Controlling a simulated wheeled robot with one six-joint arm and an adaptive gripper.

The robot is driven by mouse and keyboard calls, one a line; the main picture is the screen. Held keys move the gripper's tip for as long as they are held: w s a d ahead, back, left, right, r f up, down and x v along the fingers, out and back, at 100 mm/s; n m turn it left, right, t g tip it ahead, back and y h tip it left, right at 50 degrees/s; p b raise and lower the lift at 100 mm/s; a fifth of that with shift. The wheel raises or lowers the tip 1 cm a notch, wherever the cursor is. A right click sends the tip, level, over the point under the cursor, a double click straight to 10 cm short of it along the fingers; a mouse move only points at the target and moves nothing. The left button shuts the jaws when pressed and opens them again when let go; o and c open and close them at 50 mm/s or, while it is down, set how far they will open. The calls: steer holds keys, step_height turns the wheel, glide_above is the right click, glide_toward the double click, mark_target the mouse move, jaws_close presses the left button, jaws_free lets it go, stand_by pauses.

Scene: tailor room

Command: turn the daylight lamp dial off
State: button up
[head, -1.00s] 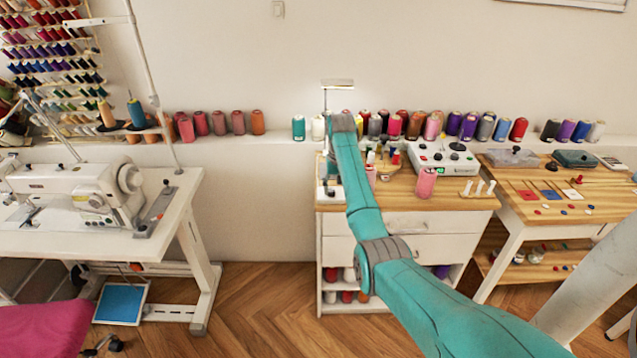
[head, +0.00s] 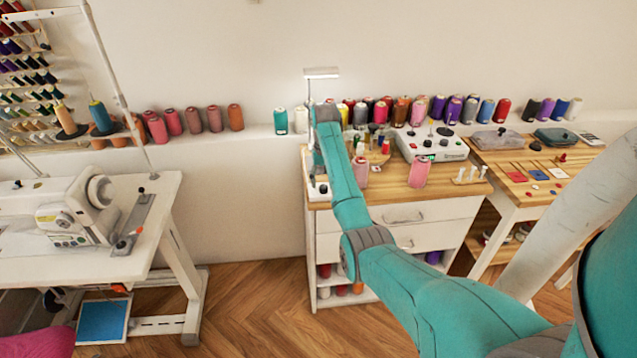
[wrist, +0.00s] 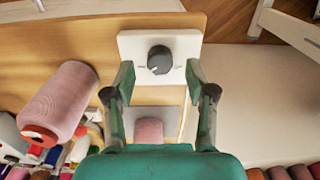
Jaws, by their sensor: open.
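The daylight lamp's pale head (head: 322,73) stands on a thin post above the left end of the wooden-topped cabinet. Its white base (head: 318,189) lies at the cabinet's left front corner, partly hidden by my arm. In the wrist view the dial (wrist: 159,59) is a round black knob with a light pointer mark on a white plate (wrist: 188,46). My gripper (wrist: 159,76) is open, with one finger on each side of the plate's near part and the dial between and just beyond the fingertips. I cannot tell its height above the dial, and no contact shows.
A white control box (head: 432,144) and another pink spool (head: 419,173) stand on the cabinet top (head: 390,190). A sewing machine table (head: 150,225) is at the left, with open floor between.

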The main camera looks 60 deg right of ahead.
steer(key=shift+f, duration=1.15)
jaws_close()
